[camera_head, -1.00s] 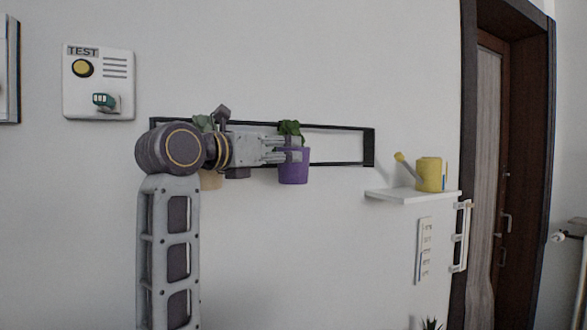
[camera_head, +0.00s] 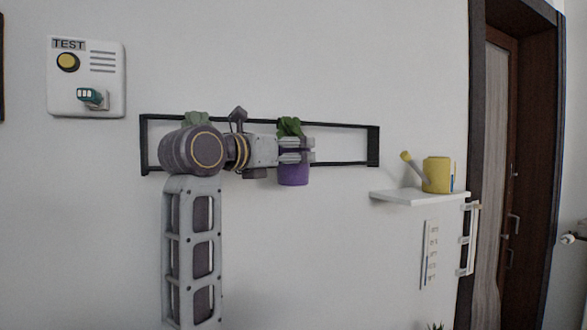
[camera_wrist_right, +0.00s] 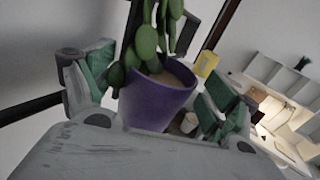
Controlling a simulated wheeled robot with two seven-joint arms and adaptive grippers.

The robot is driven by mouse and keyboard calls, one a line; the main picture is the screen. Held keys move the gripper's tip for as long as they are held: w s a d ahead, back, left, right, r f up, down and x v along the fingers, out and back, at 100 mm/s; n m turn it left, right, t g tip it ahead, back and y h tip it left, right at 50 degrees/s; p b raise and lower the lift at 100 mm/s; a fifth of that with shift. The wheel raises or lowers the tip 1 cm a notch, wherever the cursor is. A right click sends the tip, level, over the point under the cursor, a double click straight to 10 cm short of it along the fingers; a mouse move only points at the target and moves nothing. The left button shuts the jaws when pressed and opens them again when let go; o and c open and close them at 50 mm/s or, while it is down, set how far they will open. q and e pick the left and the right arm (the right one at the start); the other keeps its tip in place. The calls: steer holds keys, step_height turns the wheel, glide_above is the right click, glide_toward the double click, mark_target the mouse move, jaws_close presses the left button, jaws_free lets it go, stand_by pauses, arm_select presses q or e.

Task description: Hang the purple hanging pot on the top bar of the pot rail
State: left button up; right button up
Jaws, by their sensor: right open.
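The purple hanging pot (camera_head: 293,175) with a green plant is in front of the pot rail (camera_head: 345,126), right of the rail's middle. Its leaves are level with the top bar; whether its hook sits on that bar is hidden. My right gripper (camera_head: 306,150) is at the pot's upper part, its fingers crossing in front of it. In the right wrist view the purple pot (camera_wrist_right: 155,103) stands between the spread green-padded fingers of the right gripper (camera_wrist_right: 155,88), which is open. My left gripper is not in view.
Another green plant (camera_head: 196,118) is at the rail's left part, mostly behind my arm. A white shelf (camera_head: 405,199) with a yellow watering can (camera_head: 436,175) is on the right. A white TEST panel (camera_head: 105,60) is at upper left. The rail's right part is clear.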

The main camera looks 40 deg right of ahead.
steer(key=c, duration=1.4)
steer(key=shift+o, duration=0.2)
steer(key=shift+r, duration=0.2)
step_height(320, 180, up, 18)
steer(key=shift+f, duration=0.2)
stand_by(0.3)
stand_by(0.5)
